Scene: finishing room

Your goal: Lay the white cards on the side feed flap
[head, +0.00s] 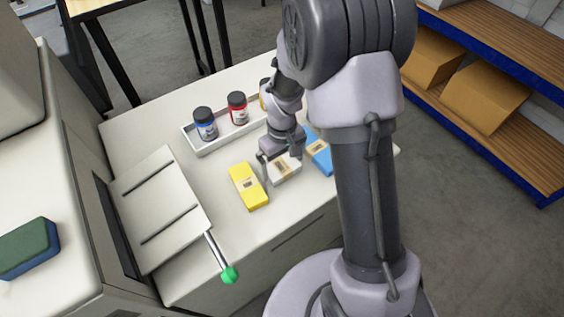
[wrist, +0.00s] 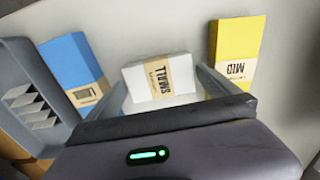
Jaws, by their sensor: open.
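The white cards (head: 286,173), a small white pack with a tan paper band, lie on the pale table between a yellow pack and a blue pack. My gripper (head: 280,160) is open over the white pack. In the wrist view its fingers (wrist: 163,90) stand on either side of the pack, with nothing clearly gripped. The side feed flap (head: 165,198), a pale panel with two dark rails, sticks out from the machine at left. No cards show on it.
The yellow pack (head: 248,187) lies between the white cards and the flap; the blue pack (head: 319,153) lies to their right. A white tray (head: 205,149) with bottles stands behind. A green-knobbed lever (head: 229,273) projects beside the flap. A sponge (head: 28,247) sits on the machine.

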